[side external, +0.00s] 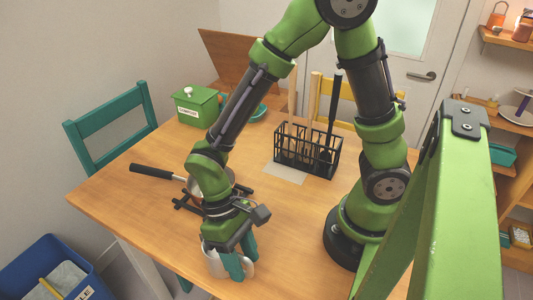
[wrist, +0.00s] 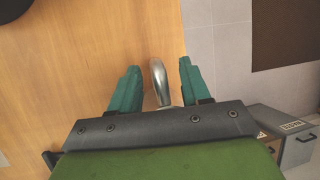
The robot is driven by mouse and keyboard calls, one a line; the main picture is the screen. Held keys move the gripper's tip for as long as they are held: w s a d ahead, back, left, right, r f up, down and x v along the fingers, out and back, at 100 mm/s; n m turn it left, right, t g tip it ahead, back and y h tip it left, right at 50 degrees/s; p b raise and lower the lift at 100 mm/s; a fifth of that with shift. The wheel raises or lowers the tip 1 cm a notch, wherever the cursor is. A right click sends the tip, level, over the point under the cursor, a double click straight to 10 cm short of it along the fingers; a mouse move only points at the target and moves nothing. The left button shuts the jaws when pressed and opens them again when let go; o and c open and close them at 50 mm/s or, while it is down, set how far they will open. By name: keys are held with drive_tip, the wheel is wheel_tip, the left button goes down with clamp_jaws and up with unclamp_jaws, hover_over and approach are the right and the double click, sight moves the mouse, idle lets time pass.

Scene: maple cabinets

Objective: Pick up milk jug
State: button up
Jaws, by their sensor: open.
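The pale, shiny milk jug (side external: 212,263) stands near the front edge of the wooden table, partly hidden behind my gripper. My gripper (side external: 241,268) points down at the jug, its teal fingers open beside and over it. In the wrist view, a curved silvery piece, apparently the jug's handle (wrist: 160,82), lies between the two spread fingers of my gripper (wrist: 158,67). Clear gaps show on both sides of it. The rest of the jug is hidden in that view.
A pan with a dark handle (side external: 152,171) sits on a black trivet (side external: 187,206) behind my gripper. A black wire rack (side external: 307,152) with tall utensils and a green box (side external: 196,105) stand farther back. A blue bin (side external: 52,268) is on the floor left.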

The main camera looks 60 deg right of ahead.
drive_tip(key=shift+c, duration=0.3)
clamp_jaws()
